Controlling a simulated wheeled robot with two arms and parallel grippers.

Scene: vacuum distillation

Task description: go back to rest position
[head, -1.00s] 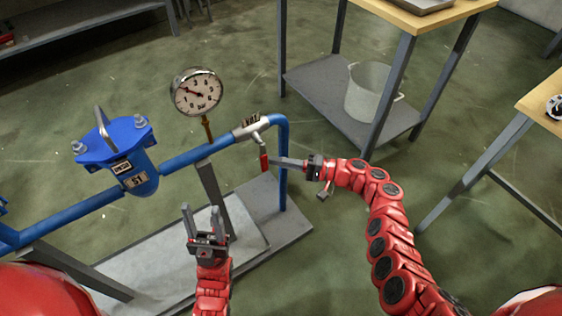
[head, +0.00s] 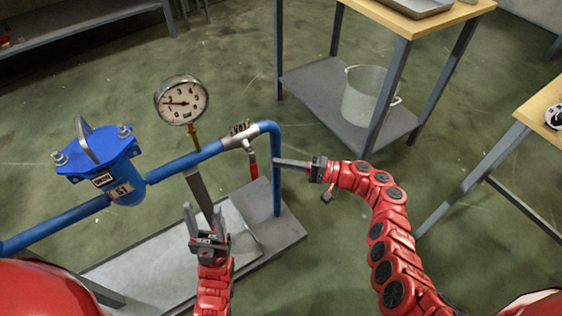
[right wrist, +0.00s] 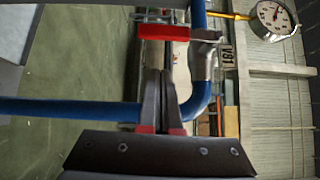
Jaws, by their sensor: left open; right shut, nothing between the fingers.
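My left gripper (head: 204,222) is open and empty in the head view, pointing up in front of the metal base plate. My right gripper (head: 280,164) is shut with nothing in it. Its fingertips are near the blue vertical pipe, to the right of the valve's red handle (head: 253,168). In the right wrist view the shut fingers (right wrist: 163,85) point toward the red handle (right wrist: 175,32), which appears just beyond their tips. The valve (head: 240,141) carries a V01 tag. Whether the fingers touch the pipe cannot be told.
A blue pipe (head: 184,160) carries a pressure gauge (head: 181,101) and a blue filter housing (head: 103,162). A wood-topped table with a grey shelf (head: 330,108) and a pot (head: 369,95) stands behind. Another table (head: 541,100) is at right. Open floor lies between them.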

